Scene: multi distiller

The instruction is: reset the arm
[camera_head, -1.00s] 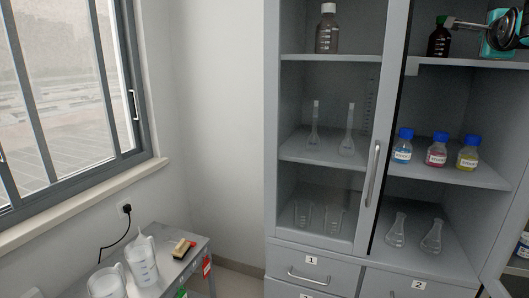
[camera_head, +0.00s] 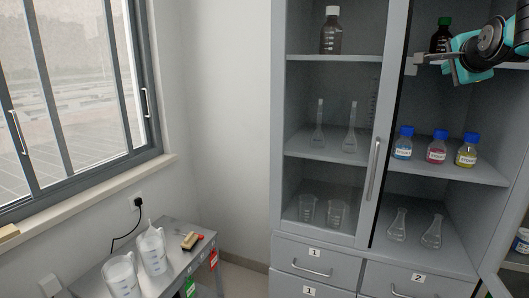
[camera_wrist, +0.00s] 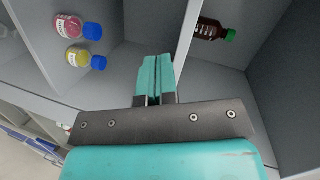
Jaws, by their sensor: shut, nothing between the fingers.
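My gripper (camera_head: 414,62) is in front of the right side of the grey cabinet (camera_head: 388,60), at the height of its upper shelf. In the wrist view its teal fingers (camera_wrist: 153,78) are pressed together with nothing between them. A dark brown bottle with a green cap (camera_head: 440,36) stands on the upper shelf behind my arm. It also shows in the wrist view (camera_wrist: 210,29), apart from my fingers. The arm hides part of that shelf.
Blue-capped bottles with blue (camera_head: 403,146), pink (camera_head: 436,150) and yellow (camera_head: 466,153) contents stand on the shelf below. Flasks (camera_head: 431,232) stand lower. The left door (camera_head: 374,170) looks shut; the right side is open. A metal table (camera_head: 178,275) holds plastic jugs (camera_head: 152,254).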

